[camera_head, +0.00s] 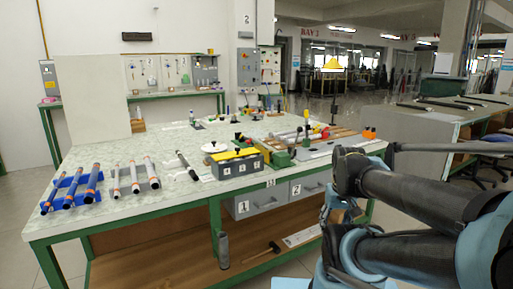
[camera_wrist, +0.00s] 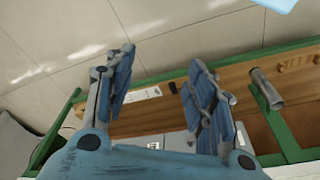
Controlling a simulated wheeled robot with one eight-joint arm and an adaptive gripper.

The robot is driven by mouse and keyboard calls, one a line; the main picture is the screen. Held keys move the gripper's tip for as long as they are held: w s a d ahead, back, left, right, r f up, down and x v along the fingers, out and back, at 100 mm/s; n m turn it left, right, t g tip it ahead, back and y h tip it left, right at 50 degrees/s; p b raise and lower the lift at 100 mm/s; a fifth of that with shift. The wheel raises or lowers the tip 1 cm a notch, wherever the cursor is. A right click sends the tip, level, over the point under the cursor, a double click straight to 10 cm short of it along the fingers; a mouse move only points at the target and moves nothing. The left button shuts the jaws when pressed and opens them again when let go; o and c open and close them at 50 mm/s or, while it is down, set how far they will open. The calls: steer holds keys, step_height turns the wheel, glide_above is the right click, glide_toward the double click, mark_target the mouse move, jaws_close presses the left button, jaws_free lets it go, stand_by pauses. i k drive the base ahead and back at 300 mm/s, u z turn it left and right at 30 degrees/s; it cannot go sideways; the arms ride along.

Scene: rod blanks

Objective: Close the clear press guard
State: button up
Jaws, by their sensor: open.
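I cannot make out the clear press guard for certain in either view. A small green machine with a black lever (camera_head: 280,158) stands near the front edge of the workbench (camera_head: 130,215); I cannot tell whether it is the press. My gripper (camera_wrist: 160,75) is open and empty in the wrist view, with its two blue-grey fingers spread wide. It points down past the bench front, over the lower wooden shelf (camera_wrist: 180,88) and the floor. In the head view my arm fills the lower right and hides part of the bench's right end.
A grey box with a yellow top (camera_head: 236,163) stands near the front edge. Drawers (camera_head: 252,203) sit below. A grey cylinder (camera_wrist: 267,88) hangs at the bench front. Floor (camera_wrist: 60,35) in front is clear.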

mark_target(258, 143)
steer(key=k, duration=1.3)
steer(key=u, duration=0.5)
steer(key=i, duration=1.75)
steer(key=z, duration=0.5)
